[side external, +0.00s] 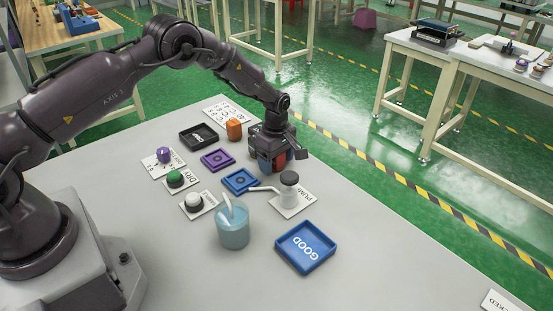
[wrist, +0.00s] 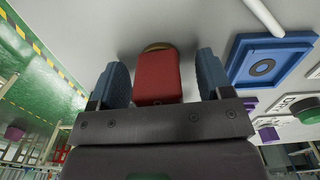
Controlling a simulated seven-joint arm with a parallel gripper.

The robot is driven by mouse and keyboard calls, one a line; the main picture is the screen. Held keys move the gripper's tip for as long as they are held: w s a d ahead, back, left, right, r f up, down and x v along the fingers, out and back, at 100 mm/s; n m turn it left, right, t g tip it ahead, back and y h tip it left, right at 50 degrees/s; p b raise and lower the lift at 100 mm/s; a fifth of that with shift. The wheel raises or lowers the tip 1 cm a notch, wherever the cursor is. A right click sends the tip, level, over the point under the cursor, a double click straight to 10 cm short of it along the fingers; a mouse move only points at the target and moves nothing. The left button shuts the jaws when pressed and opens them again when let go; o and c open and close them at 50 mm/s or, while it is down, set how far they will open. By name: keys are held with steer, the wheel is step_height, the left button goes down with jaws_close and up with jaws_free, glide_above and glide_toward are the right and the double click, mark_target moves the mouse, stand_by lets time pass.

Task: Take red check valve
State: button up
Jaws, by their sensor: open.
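The red check valve (wrist: 157,78) is a red block-like body with a brownish-gold rounded end, in the wrist view between the two blue fingers of my gripper (wrist: 160,62). A gap shows on each side of it, so the fingers are apart and not closed on it. In the side view my gripper (side external: 271,162) points down low over the table, and a bit of red (side external: 280,162) shows at its fingers. Most of the valve is hidden there by the gripper. I cannot tell whether the valve touches the table.
Close by are a blue holder (side external: 240,181), a purple holder (side external: 217,160), an orange block (side external: 234,130) and the pump bottle (side external: 288,192). A black tray (side external: 198,137), a light-blue cup (side external: 232,235), a GOOD tray (side external: 306,248), green (side external: 175,178) and white (side external: 194,202) buttons stand further off.

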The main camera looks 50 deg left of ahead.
steer(key=c, duration=1.1)
steer(key=shift+o, duration=0.2)
steer(key=shift+r, duration=0.1)
